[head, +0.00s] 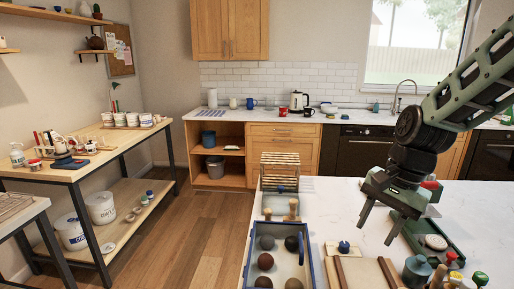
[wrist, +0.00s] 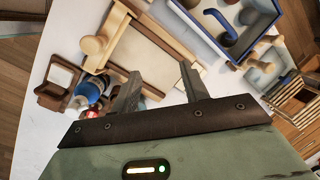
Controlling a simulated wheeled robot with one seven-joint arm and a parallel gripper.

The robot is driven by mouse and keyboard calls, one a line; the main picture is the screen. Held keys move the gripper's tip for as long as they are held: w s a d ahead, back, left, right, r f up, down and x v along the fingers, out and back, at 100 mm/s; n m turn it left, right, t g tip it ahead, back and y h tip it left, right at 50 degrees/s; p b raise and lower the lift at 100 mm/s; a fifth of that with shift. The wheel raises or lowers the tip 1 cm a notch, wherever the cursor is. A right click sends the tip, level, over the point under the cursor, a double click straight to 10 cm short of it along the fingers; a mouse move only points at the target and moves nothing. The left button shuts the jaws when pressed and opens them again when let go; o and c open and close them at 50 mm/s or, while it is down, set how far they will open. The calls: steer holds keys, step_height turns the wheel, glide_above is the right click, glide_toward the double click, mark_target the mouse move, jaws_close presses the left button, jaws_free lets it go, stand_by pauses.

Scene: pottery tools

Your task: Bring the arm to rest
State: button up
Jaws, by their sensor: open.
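My gripper (head: 376,236) hangs above the white counter (head: 335,200) at the right of the head view, its two fingers apart and pointing down. Nothing is between them. The wrist view shows my gripper (wrist: 158,82) open and empty, with a framed wooden board (wrist: 150,50) below it. My green arm comes in from the upper right of the head view. The fingertips look clear of the counter and of the things on it.
A blue-rimmed tray (head: 249,262) with several clay balls stands at the counter's front left. A slatted wooden rack (head: 280,160) stands behind it. The counter's middle is bare.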

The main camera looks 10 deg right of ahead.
steer(key=s+a+f+n+h, duration=0.1)
steer(key=s+a+n, duration=1.5)
steer(key=s+n, duration=0.2)
steer(key=shift+a+f+g+h, duration=0.2)
steer(key=shift+f+g+h, duration=0.1)
steer(key=shift+h, duration=0.1)
